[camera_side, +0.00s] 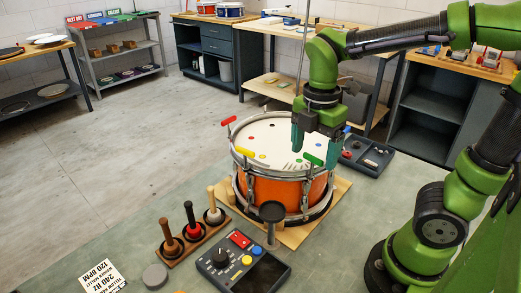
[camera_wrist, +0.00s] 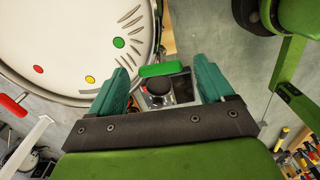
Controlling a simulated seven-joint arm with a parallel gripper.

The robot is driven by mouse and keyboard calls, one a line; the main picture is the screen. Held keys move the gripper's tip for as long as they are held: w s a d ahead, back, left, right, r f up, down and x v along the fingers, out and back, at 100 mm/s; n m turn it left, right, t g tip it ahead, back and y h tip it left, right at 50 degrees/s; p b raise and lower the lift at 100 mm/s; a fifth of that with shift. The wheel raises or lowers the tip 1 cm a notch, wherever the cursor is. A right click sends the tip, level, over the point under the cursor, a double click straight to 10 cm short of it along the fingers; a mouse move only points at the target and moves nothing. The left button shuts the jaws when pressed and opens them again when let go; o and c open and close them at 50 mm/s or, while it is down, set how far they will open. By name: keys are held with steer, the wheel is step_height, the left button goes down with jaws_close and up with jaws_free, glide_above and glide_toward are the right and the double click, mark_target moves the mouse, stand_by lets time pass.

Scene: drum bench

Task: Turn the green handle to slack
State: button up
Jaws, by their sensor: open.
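The green handle (camera_side: 313,159) is a short bar on top of a tuning rod at the near right rim of the orange drum (camera_side: 275,190). In the wrist view the green handle (camera_wrist: 160,69) lies crosswise, just ahead of the gap between my fingers. My gripper (camera_side: 316,147) points down above the drum's right side, with its teal fingers spread and nothing seen between them. It also shows in the wrist view (camera_wrist: 160,75). From the side, the handle appears close to the fingertips; I cannot tell whether they touch.
Red (camera_side: 229,120), yellow (camera_side: 244,151) and blue (camera_side: 347,129) handles stand around the rim. A dark control box (camera_side: 243,262) and a wooden rack of mallets (camera_side: 190,231) stand in front. A grey tray (camera_side: 366,154) lies behind right.

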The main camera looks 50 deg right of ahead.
mark_target(313, 156)
step_height(313, 156, up, 15)
steer(key=shift+f, duration=0.15)
steer(key=shift+f, duration=0.1)
step_height(313, 156, down, 17)
steer(key=shift+r, duration=0.1)
stand_by(0.7)
